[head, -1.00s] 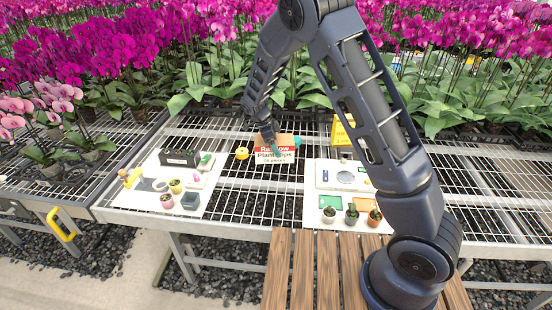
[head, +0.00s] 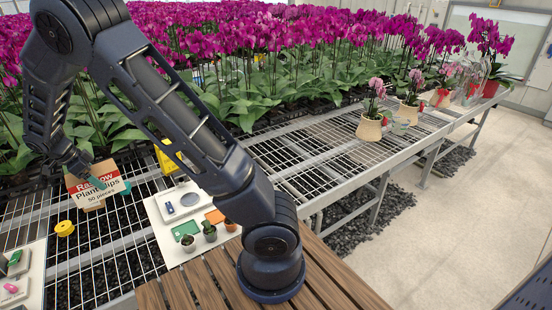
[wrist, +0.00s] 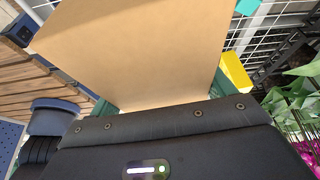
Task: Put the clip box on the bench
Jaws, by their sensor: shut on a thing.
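The clip box (head: 97,188) is a brown cardboard box with a red and white "Rainbow Plant Clips 50 pieces" label. My gripper (head: 98,176) is shut on it, with teal fingers at its sides. In the wrist view the plain brown face of the clip box (wrist: 135,50) fills the upper middle between the fingers of my gripper (wrist: 170,92). The bench (head: 110,245) is a wire mesh top on a metal frame. The box appears over its mesh; I cannot tell whether it touches.
A yellow roll (head: 65,228) lies on the mesh beside the box. A white board (head: 175,250) with small potted plants is to the right. Dense orchids stand behind. Potted orchids (head: 370,128) stand on the right stretch, with bare mesh before them. A wooden slatted surface (head: 215,285) is in front.

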